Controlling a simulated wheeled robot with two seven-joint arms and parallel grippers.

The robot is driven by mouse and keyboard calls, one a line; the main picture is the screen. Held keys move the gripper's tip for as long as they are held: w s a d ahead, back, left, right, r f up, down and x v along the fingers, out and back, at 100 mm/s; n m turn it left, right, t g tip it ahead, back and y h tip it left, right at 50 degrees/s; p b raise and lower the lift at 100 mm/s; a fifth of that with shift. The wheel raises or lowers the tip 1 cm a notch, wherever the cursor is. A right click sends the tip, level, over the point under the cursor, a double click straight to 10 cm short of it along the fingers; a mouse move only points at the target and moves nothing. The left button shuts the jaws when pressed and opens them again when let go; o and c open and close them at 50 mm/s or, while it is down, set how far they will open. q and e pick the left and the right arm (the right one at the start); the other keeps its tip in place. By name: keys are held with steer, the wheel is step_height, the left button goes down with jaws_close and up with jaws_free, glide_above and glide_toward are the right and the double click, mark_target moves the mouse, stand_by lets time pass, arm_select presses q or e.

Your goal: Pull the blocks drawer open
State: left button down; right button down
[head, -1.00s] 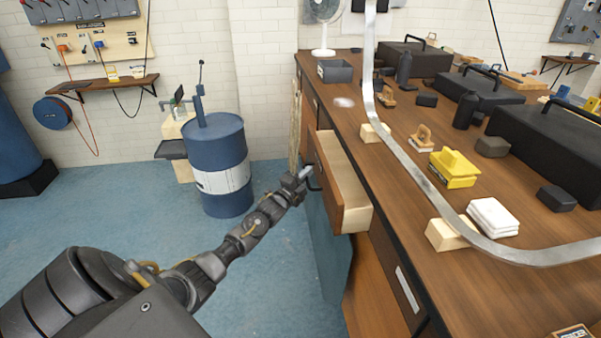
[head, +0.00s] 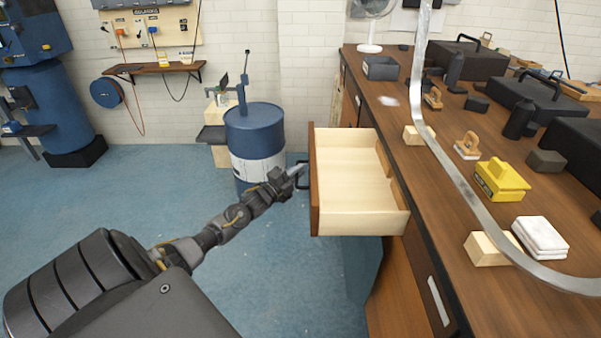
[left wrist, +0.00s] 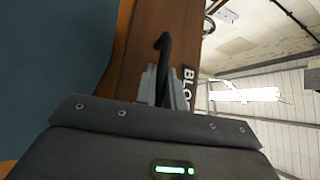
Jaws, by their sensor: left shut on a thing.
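The blocks drawer (head: 352,180) is a pale wooden box with a brown front, pulled well out of the bench's left side. Its inside is visible and empty. The black drawer handle (head: 303,176) is on the brown front. My left gripper (head: 296,172) is shut on this handle. In the left wrist view, the gripper's fingers (left wrist: 163,86) close around the black handle (left wrist: 164,50), beside a label reading "BLO" (left wrist: 187,88) on the drawer front (left wrist: 143,55). My right gripper is not in view.
The wooden workbench (head: 400,165) on the right holds a metal strip (head: 452,172), a yellow tool (head: 501,181), wooden blocks and black cases. A blue barrel (head: 254,140) stands behind my left gripper. Blue floor (head: 150,190) to the left is clear.

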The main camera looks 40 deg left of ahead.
arm_select(q)
steer(key=c, duration=1.5)
jaws_free()
steer(key=s, duration=0.3)
steer(key=s+f, duration=0.1)
steer(key=s, duration=0.6)
steer(key=shift+s+a+f, duration=0.25)
steer(key=shift+s+a, duration=0.05)
steer(key=shift+s, duration=0.1)
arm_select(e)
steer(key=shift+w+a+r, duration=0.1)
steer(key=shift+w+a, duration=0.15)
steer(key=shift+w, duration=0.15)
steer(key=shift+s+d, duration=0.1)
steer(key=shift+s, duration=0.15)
